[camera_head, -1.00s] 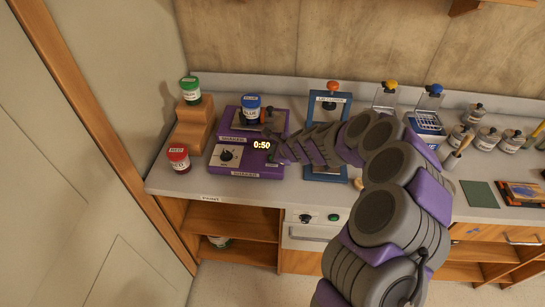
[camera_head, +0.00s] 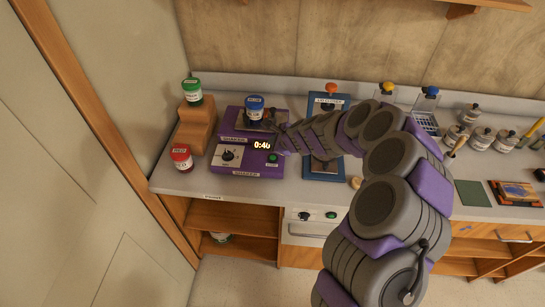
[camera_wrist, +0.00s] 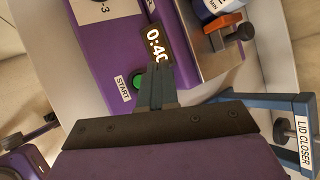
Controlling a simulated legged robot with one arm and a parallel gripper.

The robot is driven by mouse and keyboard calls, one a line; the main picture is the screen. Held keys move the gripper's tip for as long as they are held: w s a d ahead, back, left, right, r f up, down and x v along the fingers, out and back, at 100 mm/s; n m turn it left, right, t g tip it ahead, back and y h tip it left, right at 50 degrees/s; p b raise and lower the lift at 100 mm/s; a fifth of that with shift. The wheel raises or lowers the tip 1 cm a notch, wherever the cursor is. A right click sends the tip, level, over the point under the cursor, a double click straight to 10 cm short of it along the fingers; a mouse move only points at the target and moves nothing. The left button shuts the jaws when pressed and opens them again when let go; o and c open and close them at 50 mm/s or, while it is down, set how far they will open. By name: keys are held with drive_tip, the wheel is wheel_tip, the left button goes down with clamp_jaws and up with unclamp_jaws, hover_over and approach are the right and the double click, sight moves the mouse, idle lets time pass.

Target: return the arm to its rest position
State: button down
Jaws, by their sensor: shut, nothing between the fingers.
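My arm (camera_head: 385,190) reaches from the lower right across the counter to the purple shaker machine (camera_head: 247,160). My gripper (camera_head: 277,138) is small in the head view, beside the machine's display, which reads 0:40. In the wrist view my gripper (camera_wrist: 152,85) is shut and empty. Its fingertips are close to the green START button (camera_wrist: 138,83); I cannot tell whether they touch it. A blue-lidded jar (camera_head: 255,108) stands on the machine, and its lower part shows in the wrist view (camera_wrist: 208,10) next to an orange clamp (camera_wrist: 222,24).
The blue lid closer (camera_head: 326,170) stands just right of the machine, partly behind my arm. Several grey-lidded jars (camera_head: 481,139) and a green mat (camera_head: 473,193) are at right.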

drive_tip(key=shift+r, duration=0.1)
idle(0.3)
drive_tip(key=s+a+r+n+g+y, duration=0.1)
drive_tip(key=s+r+n+g, duration=0.1)
drive_tip(key=s+r+n, duration=0.45)
drive_tip(key=s+a+r+n+g+y, duration=0.15)
drive_tip(key=s+r+n, duration=0.25)
drive_tip(key=s+r, duration=0.55)
drive_tip(key=s+d+n+g+h, duration=0.1)
drive_tip(key=s+d+n+h, duration=0.1)
drive_tip(key=s+d, duration=0.5)
drive_tip(key=s+d+n+g+h, duration=0.2)
drive_tip(key=s+d, duration=0.5)
drive_tip(key=s, duration=0.8)
drive_tip(key=s+d+n+g+h, duration=0.2)
drive_tip(key=s+d+n+h, duration=0.2)
drive_tip(key=s+d, duration=0.3)
drive_tip(key=s, duration=0.4)
drive_tip(key=shift+d+f, duration=0.15)
drive_tip(key=shift+f, duration=0.1)
drive_tip(key=shift+n+h, duration=0.25)
